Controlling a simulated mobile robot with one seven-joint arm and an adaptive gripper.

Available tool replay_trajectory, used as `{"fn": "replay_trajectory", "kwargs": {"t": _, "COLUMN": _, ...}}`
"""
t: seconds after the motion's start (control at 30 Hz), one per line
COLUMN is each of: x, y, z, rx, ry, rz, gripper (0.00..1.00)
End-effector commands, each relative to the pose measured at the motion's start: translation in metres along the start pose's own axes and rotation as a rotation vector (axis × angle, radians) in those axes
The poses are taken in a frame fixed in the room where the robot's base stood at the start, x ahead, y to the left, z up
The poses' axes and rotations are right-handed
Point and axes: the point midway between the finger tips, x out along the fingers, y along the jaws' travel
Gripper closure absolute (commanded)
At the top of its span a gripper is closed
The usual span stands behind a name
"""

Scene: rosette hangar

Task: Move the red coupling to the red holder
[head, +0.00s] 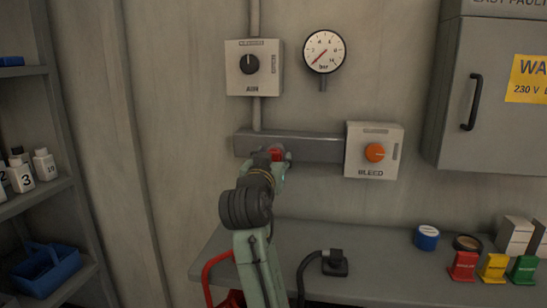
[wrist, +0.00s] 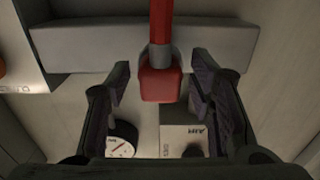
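The red coupling (head: 277,154) is at the grey wall bar, mostly hidden by my arm in the head view. In the wrist view the red coupling (wrist: 160,83) has a grey collar and a red hose (wrist: 160,18), and lies between my two fingers. My gripper (wrist: 161,92) is open, with a gap on each side of the coupling. In the head view my gripper (head: 274,160) is at the bar. A red holder (head: 463,267) stands on the bench at the right, with a small label; it looks empty, though its inside is hard to see.
A yellow holder (head: 494,267) and a green holder (head: 523,270) stand beside the red one. A blue-sided tin (head: 427,238) and a dark-topped round tin (head: 467,243) are behind. A black hose end (head: 335,263) lies on the bench (head: 385,265). The bleed box (head: 374,170) juts out right of the bar.

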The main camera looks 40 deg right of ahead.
Motion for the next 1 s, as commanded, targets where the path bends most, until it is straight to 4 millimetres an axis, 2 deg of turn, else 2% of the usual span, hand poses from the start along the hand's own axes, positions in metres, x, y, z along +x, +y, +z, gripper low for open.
{"fn": "replay_trajectory", "kwargs": {"t": 0.07, "x": 0.0, "y": -0.0001, "z": 0.0, "rx": 0.0, "ry": 0.0, "rz": 0.0, "gripper": 0.59}}
{"fn": "replay_trajectory", "kwargs": {"t": 0.67, "x": 0.0, "y": -0.0007, "z": 0.0001, "rx": 0.0, "ry": 0.0, "rz": -0.001, "gripper": 0.99}}
{"fn": "replay_trajectory", "kwargs": {"t": 1.0, "x": -0.002, "y": -0.0011, "z": -0.0003, "rx": 0.0, "ry": 0.001, "rz": -0.002, "gripper": 1.0}}
